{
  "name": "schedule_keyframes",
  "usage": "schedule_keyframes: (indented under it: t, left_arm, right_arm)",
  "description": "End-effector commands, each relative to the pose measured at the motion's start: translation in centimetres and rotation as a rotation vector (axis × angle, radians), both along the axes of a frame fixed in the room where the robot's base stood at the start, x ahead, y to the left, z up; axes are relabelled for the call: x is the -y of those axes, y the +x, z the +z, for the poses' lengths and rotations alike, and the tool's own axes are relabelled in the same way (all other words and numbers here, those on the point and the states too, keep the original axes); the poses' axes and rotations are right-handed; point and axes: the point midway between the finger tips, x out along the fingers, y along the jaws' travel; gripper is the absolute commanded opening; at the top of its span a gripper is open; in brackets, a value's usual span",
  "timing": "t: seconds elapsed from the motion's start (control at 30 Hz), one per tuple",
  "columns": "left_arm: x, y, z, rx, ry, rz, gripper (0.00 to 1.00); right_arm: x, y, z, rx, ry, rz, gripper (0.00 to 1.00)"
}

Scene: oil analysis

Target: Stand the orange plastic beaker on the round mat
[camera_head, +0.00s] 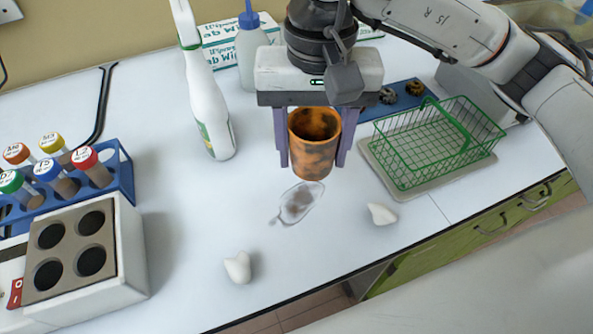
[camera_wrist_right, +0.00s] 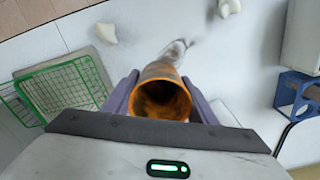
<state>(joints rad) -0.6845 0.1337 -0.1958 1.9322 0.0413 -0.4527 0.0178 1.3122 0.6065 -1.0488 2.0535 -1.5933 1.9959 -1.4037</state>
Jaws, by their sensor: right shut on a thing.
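The orange plastic beaker (camera_head: 313,155), stained dark, is held upright between the purple fingers of my right gripper (camera_head: 313,150). It appears raised above the white bench. In the right wrist view the beaker (camera_wrist_right: 160,96) sits between both fingers of the right gripper (camera_wrist_right: 160,100), its open mouth towards the camera. I cannot make out a round mat in either view. My left gripper is not in view.
A clear, brown-stained piece (camera_head: 299,202) lies below the beaker. White lumps (camera_head: 238,267) (camera_head: 381,214) lie nearer the front edge. A green wire basket (camera_head: 440,150) is right; a white spray bottle (camera_head: 207,100), blue tube rack (camera_head: 122,180) and block heater (camera_head: 130,250) are left.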

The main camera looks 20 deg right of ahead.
Motion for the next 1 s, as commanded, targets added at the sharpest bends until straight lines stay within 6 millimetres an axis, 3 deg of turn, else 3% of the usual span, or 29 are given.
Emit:
schedule_keyframes:
  t: [0.1,0.5,0.93,0.97,1.0]
  left_arm:
    - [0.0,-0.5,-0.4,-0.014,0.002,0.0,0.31]
    - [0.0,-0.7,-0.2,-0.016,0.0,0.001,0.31]
    - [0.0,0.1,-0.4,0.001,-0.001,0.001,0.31]
    - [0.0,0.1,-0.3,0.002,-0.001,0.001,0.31]
    - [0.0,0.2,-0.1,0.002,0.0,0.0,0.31]
  right_arm:
    - [0.1,-0.1,-2.3,-0.004,-0.001,0.0,0.3]
    - [0.0,-0.1,-7.1,-0.002,0.001,0.001,0.3]
    - [0.0,0.0,-8.1,0.002,0.0,0.001,0.3]
    - [0.0,0.0,-8.1,0.002,0.0,0.001,0.54]
    - [0.0,0.0,-7.9,0.001,0.001,0.001,0.6]
